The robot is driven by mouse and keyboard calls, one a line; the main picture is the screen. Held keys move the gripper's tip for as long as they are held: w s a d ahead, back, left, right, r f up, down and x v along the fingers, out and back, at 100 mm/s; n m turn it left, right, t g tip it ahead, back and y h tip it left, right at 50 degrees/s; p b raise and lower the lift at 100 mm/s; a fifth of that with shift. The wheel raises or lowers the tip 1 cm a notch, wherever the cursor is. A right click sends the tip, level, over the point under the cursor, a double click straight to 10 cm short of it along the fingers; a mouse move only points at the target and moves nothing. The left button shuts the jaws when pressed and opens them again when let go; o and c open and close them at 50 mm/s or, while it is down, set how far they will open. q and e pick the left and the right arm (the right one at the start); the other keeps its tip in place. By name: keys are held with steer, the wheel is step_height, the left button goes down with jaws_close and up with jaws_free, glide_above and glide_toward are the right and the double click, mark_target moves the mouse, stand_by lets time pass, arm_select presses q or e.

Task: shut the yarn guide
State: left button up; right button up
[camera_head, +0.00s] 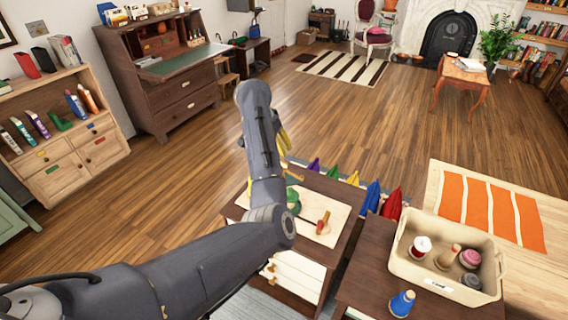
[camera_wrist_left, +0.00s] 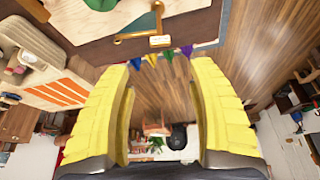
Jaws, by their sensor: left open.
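What looks like the yarn guide (camera_wrist_left: 137,36), a thin brass-coloured bar with a small pale tag (camera_wrist_left: 159,42), shows at the dark table's edge in the left wrist view. I cannot tell how far it is swung open. In the head view the gripper (camera_head: 267,164) is mostly behind my arm. My right gripper is not in view.
On the right stand a beige bin (camera_head: 408,268) of spools and a blue spool (camera_head: 402,303). Open floor lies beyond.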

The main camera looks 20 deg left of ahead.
mark_target(284, 162)
arm_select(q)
steer(key=x, duration=1.2)
steer(key=shift+f, duration=0.35)
steer(key=shift+c, duration=0.4)
jaws_close()
steer(key=shift+r, duration=0.1)
